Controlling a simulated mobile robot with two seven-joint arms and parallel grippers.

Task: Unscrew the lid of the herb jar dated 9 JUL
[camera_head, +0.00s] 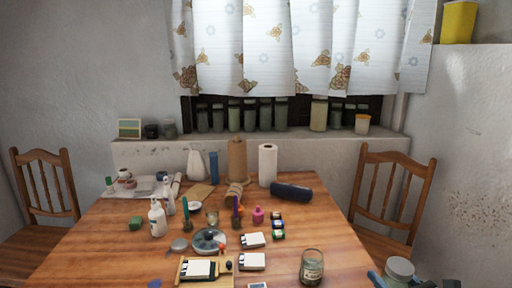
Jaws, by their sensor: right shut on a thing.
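A glass jar (312,266) with a pale label and dark greenish contents stands upright near the table's front edge, right of centre. No lid shows on its rim, and its label is too small to read. My right gripper (400,279) is at the bottom right, beyond the table's right edge, shut on a round thing with a pale grey top (399,267). I cannot tell whether this is a lid alone or a lidded jar. Several lidded dark green jars stand in the window recess, one of them at the left (203,117); their dates are unreadable. My left gripper is not in view.
The wooden table (338,235) holds bottles, paper rolls, a dark blue case (291,191), small boxes and a round grey dish (209,241). Chairs stand at the left (41,175) and right (397,185). The tabletop right of the small boxes is mostly clear.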

